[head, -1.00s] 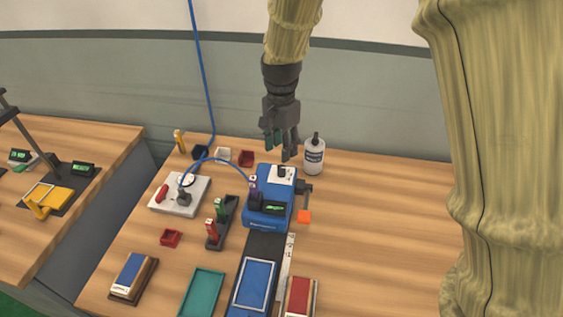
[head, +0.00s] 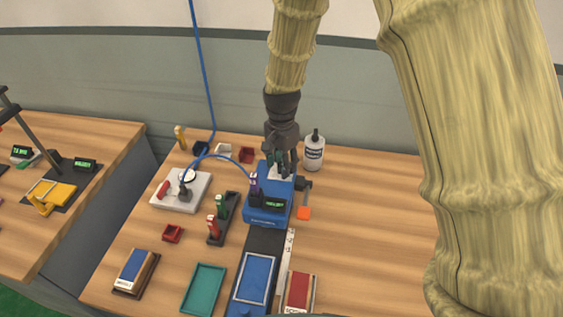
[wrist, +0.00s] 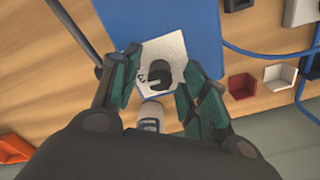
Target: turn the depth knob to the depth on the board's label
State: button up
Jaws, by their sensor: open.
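The blue machine (head: 268,208) stands on the wooden table, and its blue top also shows in the wrist view (wrist: 188,22). The black depth knob (wrist: 161,72) sits on a white dial plate (wrist: 172,48) on that top. My gripper (wrist: 160,88) is open, with one green-padded finger on each side of the knob and no clear contact. In the head view my gripper (head: 283,168) points down over the machine's far end and hides the knob. Boards with labels lie at the front: a blue one (head: 133,268) and a red one (head: 299,290). Their label text is too small to read.
A white bottle (head: 314,153) stands right behind the machine. A blue cable (head: 203,80) hangs at the left. Small bins (head: 246,155) stand behind. The table's right side is clear.

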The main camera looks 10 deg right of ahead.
grip_shut()
jog(key=shift+r+n, duration=0.1)
jog(key=shift+n, duration=0.2)
jog(key=n+p, duration=0.2)
jog(key=n, duration=0.2)
jog(key=n+p, duration=0.1)
jog(key=n, duration=0.4)
jog(key=n+p, duration=0.1)
jog(key=n, duration=0.3)
jog(key=shift+n, duration=0.3)
jog(key=shift+n+p, duration=0.7)
jog(key=shift+n, duration=1.4)
